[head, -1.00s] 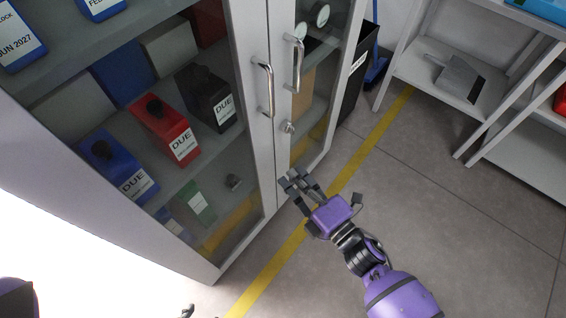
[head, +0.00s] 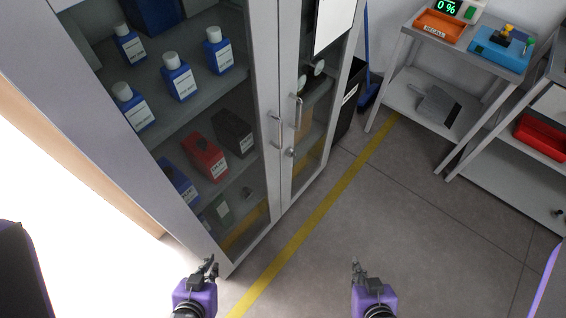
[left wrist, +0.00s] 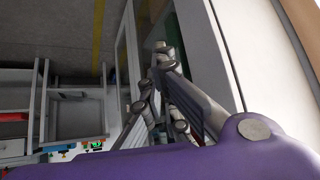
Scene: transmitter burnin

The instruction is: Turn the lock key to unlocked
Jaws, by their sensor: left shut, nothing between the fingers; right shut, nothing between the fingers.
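The lock key (head: 291,153) is a small metal piece on the cabinet's right door, just below the door handles. It is too small to tell which way it is turned. The tall glass-door cabinet (head: 262,60) stands at left centre with both doors closed. My left gripper (head: 211,262) is shut and empty in front of the cabinet's lower near corner, well below the key. In the left wrist view its fingers (left wrist: 160,90) show beside the cabinet front. My right gripper (head: 355,265) is shut and empty over the floor, apart from the cabinet and key.
Blue bottles (head: 178,76) and a red box (head: 205,157) stand on shelves behind the glass. A dark bin (head: 346,105) stands beyond the cabinet. Shelf tables with an orange tray (head: 440,27) and a red bin (head: 543,138) are at right. The floor (head: 400,210) between is clear.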

